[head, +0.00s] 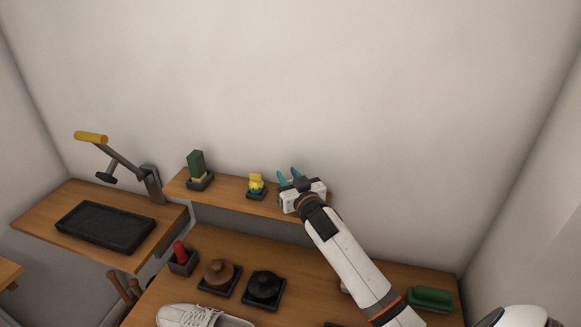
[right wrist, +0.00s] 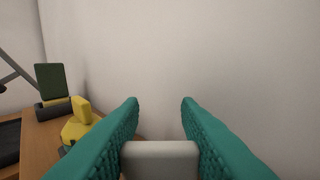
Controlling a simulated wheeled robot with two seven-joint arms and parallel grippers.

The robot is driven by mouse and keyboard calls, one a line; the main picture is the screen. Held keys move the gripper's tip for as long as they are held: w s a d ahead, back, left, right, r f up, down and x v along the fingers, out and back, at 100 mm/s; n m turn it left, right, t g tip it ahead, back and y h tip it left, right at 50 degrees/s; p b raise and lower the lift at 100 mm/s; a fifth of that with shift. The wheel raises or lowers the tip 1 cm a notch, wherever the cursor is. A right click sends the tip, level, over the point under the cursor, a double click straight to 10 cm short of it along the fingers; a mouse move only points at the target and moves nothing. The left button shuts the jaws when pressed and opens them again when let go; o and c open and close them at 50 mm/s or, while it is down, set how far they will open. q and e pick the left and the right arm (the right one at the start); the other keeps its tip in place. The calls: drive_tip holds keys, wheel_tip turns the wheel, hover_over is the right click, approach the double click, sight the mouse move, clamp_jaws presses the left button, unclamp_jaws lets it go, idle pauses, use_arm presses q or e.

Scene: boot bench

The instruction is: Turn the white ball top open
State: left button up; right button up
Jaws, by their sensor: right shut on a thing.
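My right gripper (head: 289,174) is at the right end of the small wall shelf, its teal fingers pointing toward the wall. In the right wrist view the fingers (right wrist: 160,125) are closed on a pale, flat-edged piece (right wrist: 160,160), which I take to be the handle of the white ball top. The rest of the white ball top is hidden by the gripper in the head view and lies below the wrist picture, so its turn angle cannot be told. My left gripper is not in view.
A yellow top (head: 256,185) stands on the shelf (head: 228,190) left of the gripper, near the fingers. A green block (head: 196,164) stands further left. Below are a red-topped holder (head: 181,256), a brown lid (head: 218,273), a black lid (head: 264,285) and a shoe (head: 195,316).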

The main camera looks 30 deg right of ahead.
drive_tip(key=n+y, duration=0.2)
drive_tip(key=y, duration=0.1)
drive_tip(key=shift+p, duration=0.3)
drive_tip(key=shift+n+y, duration=0.5)
drive_tip(key=shift+y, duration=0.4)
drive_tip(key=shift+a+f+n+y+b, duration=0.15)
drive_tip(key=shift+n+y+b, duration=0.2)
drive_tip(key=shift+n+y, duration=0.7)
drive_tip(key=n+y, duration=0.1)
drive_tip(key=y, duration=0.1)
drive_tip(key=n+g+y+b, duration=0.1)
drive_tip(key=shift+a+r+y, duration=0.2)
drive_tip(key=shift+y, duration=0.15)
drive_tip(key=shift+s+a+n+g+y, duration=0.1)
drive_tip(key=shift+a+n+g+y, duration=0.05)
drive_tip(key=shift+n+g+y, duration=0.65)
drive_tip(key=shift+s+a+n+g+y, duration=0.15)
drive_tip(key=shift+n+g+y, duration=0.35)
drive_tip(key=shift+y, duration=0.5)
drive_tip(key=shift+a+f, duration=0.1)
drive_tip(key=o, duration=1)
drive_tip(key=shift+w, duration=0.1)
